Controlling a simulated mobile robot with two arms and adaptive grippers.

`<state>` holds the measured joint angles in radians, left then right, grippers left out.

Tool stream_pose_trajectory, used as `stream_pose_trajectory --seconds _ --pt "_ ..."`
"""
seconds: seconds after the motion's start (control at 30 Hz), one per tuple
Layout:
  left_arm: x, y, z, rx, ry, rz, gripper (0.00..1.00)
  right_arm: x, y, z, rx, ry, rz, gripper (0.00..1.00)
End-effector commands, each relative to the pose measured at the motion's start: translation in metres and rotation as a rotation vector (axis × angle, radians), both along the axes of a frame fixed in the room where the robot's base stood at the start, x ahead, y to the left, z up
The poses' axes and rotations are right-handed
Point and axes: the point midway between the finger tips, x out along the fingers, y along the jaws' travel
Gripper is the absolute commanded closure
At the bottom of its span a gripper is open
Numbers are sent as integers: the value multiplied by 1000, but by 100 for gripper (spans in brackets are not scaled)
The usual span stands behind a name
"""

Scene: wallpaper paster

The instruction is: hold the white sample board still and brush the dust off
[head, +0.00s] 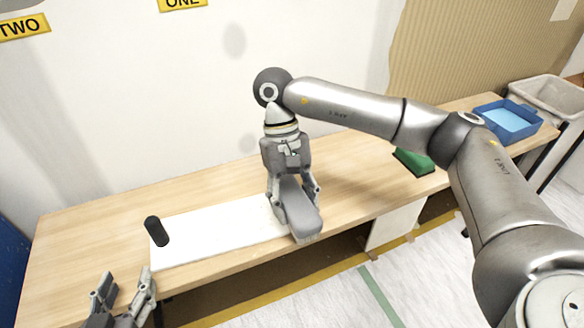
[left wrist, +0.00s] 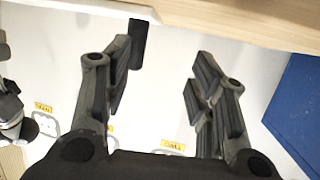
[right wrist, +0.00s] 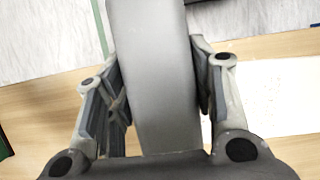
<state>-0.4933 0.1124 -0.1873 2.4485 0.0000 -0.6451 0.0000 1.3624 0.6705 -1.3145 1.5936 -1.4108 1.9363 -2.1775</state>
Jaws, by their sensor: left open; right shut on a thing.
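The white sample board (head: 215,235) lies flat on the wooden table, with a short black cylinder (head: 157,231) at its left end. The board also shows at the top of the left wrist view (left wrist: 100,8) and at the right of the right wrist view (right wrist: 275,95). My right gripper (head: 297,197) is shut on a grey brush-like block (right wrist: 152,75) at the board's right end. I cannot tell whether the block touches the board. My left gripper (head: 124,287) is open and empty, near the table's front edge, below the cylinder.
A green object (head: 414,161) lies on the table to the right, and a blue tray (head: 508,119) stands at its far right end. A grey bin (head: 553,92) stands beyond. Wooden tabletop (head: 345,165) is bare behind and right of the board.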

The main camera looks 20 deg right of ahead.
Motion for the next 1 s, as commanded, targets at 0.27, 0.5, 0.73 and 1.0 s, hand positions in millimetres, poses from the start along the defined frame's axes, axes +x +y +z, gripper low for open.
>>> stream_pose_trajectory --seconds 0.27,0.5,0.73,1.0 --pt "-46 22 -49 95 406 28 48 0 0 39 -1 -1 1 70" --pt "-113 45 -131 186 841 53 48 0 -1 67 -1 0 -4 70" --pt "-141 54 -169 215 995 61 48 0 -2 73 0 2 -8 70" --pt "-143 55 -173 217 1005 61 48 0 -2 72 0 2 -8 70"
